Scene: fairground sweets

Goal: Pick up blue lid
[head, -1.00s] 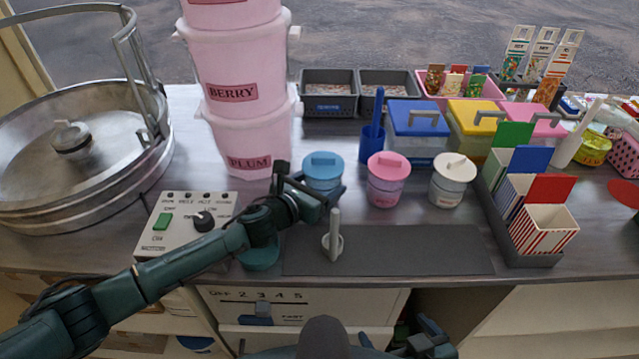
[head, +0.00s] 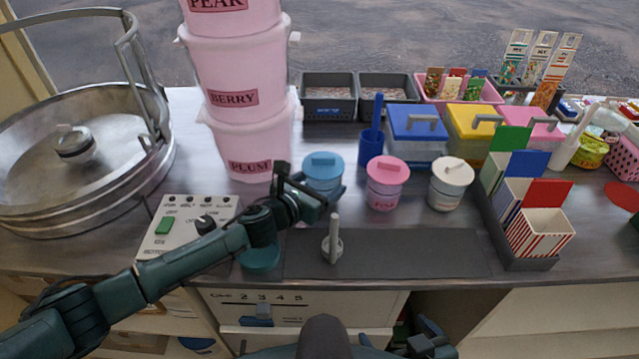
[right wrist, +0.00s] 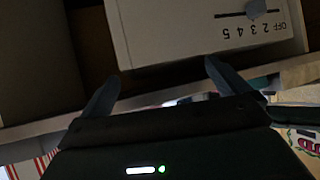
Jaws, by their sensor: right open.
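A round blue lid (head: 323,159) with a bar handle sits on a small jar behind the mat in the head view. A square blue lid (head: 414,120) with a grey handle covers a box farther back. My left arm reaches in from the left, and its gripper (head: 322,199) is at the front of the blue-lidded jar; its fingers are too unclear to tell their state. My right gripper (head: 428,340) is low at the front edge, below the counter top and far from both lids. In the right wrist view its two fingers (right wrist: 158,88) are apart with nothing between them.
A pink-lidded jar (head: 387,170) and a cream-lidded jar (head: 451,173) stand right of the blue-lidded one. A dark mat (head: 410,252) with an upright-handled tool (head: 333,240) lies in front. Stacked pink tubs (head: 245,135) and a control box (head: 180,225) stand left.

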